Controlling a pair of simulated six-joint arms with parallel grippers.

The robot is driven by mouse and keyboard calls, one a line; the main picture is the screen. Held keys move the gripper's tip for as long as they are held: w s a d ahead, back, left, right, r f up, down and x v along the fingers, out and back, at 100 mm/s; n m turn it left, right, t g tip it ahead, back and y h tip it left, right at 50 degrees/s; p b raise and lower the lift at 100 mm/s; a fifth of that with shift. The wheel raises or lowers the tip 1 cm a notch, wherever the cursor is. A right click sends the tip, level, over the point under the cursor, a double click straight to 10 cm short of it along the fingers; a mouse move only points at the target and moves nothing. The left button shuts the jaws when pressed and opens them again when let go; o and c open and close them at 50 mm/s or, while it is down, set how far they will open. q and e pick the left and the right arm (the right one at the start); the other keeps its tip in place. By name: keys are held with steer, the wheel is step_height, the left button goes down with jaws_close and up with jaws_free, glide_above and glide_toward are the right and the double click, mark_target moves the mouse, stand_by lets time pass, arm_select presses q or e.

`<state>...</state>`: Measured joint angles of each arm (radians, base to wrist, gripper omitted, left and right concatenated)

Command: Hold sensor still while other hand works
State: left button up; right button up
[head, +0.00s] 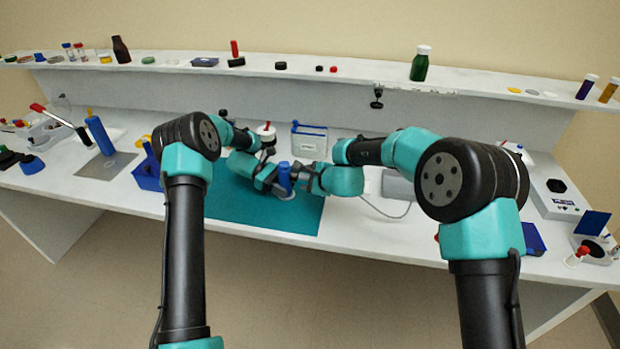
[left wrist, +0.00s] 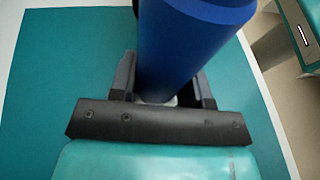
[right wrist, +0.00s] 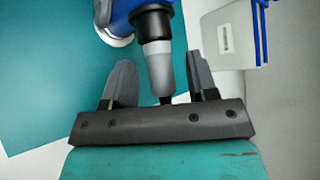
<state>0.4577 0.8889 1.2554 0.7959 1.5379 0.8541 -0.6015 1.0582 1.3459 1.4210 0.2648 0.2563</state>
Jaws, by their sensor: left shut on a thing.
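The blue cylindrical sensor (head: 284,174) is upright above the teal mat (head: 262,216). My left gripper (head: 273,184) is shut on it; the left wrist view shows the blue body (left wrist: 190,45) between the fingers (left wrist: 165,88). My right gripper (head: 299,177) is close beside the sensor on its right. In the right wrist view, its fingers (right wrist: 160,85) are spread either side of a grey tapered connector (right wrist: 159,65) with a black collar, which meets the sensor's blue body (right wrist: 122,12). Gaps show between connector and fingers.
A clear container with a blue rim (head: 309,141) stands just behind the grippers. A white jar with a red top (head: 266,132) is behind left. A blue bin (head: 147,174) sits left of the mat. A thin cable (head: 388,214) lies on the bench to the right.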

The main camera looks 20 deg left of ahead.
jaws_close()
stand_by(0.5)
steer(key=shift+w+d, duration=0.2)
steer(key=shift+d, duration=0.65)
steer(key=shift+w+d, duration=0.2)
steer(key=shift+d, duration=0.6)
stand_by(0.9)
steer(key=shift+w+d, duration=0.25)
steer(key=shift+d, duration=0.9)
steer(key=shift+w+d, duration=0.25)
steer(key=shift+d, duration=0.85)
steer(key=shift+r, duration=0.15)
step_height(320, 180, up, 7)
